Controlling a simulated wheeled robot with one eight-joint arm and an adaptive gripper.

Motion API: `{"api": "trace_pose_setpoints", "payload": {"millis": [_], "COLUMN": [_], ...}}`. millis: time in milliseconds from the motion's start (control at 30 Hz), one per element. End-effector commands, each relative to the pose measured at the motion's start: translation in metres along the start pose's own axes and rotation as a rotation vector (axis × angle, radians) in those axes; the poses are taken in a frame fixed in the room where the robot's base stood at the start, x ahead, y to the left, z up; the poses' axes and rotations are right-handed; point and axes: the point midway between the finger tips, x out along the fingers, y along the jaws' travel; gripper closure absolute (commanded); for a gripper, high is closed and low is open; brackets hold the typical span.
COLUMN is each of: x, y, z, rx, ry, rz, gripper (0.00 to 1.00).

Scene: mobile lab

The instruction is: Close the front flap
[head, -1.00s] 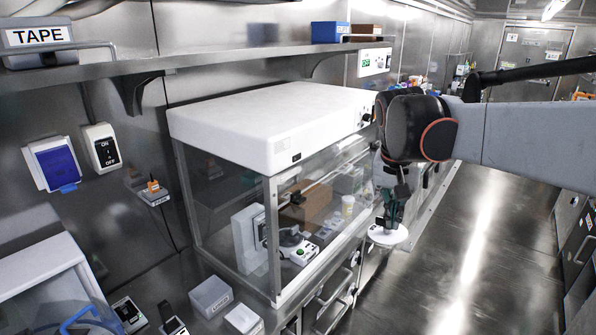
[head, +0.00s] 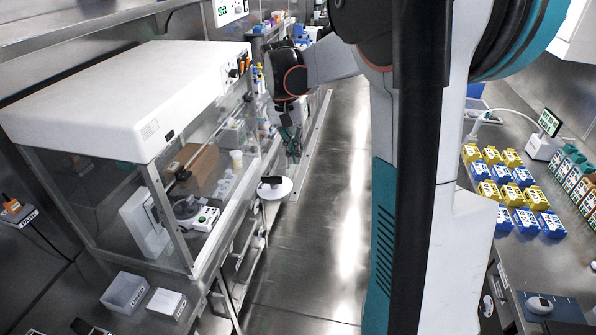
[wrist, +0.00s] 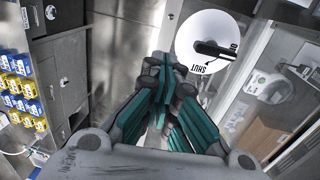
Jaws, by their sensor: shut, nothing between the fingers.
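A white-topped cabinet (head: 125,85) with clear panes stands on the bench at the left of the head view. Its clear front pane (head: 235,135) faces the aisle, with a thin dark bar along it; I cannot tell how far the flap is open. My gripper (head: 290,152) is beside the front's far end, above a white disc (head: 284,190) with a dark lever. In the wrist view, my gripper (wrist: 163,80) is shut and empty. The disc marked SHUT (wrist: 188,50) lies just beyond its fingertips; contact cannot be told.
Inside the cabinet are a brown box (head: 197,165) and a small device (head: 205,218). The aisle floor (head: 325,235) is clear.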

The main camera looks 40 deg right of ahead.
Motion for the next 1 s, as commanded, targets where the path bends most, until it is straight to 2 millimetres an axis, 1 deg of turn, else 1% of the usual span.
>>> {"api": "trace_pose_setpoints", "payload": {"millis": [33,200,400,600,1000], "x": [0.01,0.04,0.063,0.072,0.074], "y": [0.0,0.0,0.0,0.0,0.0], "z": [0.0,0.0,0.0,0.0,0.0], "rx": [0.001,0.001,0.0,-0.001,0.0], "ry": [0.0,0.0,0.001,0.001,0.001], "rz": [0.0,0.0,0.0,0.0,-0.004], "gripper": [1.0,1.0,1.0,1.0,1.0]}}
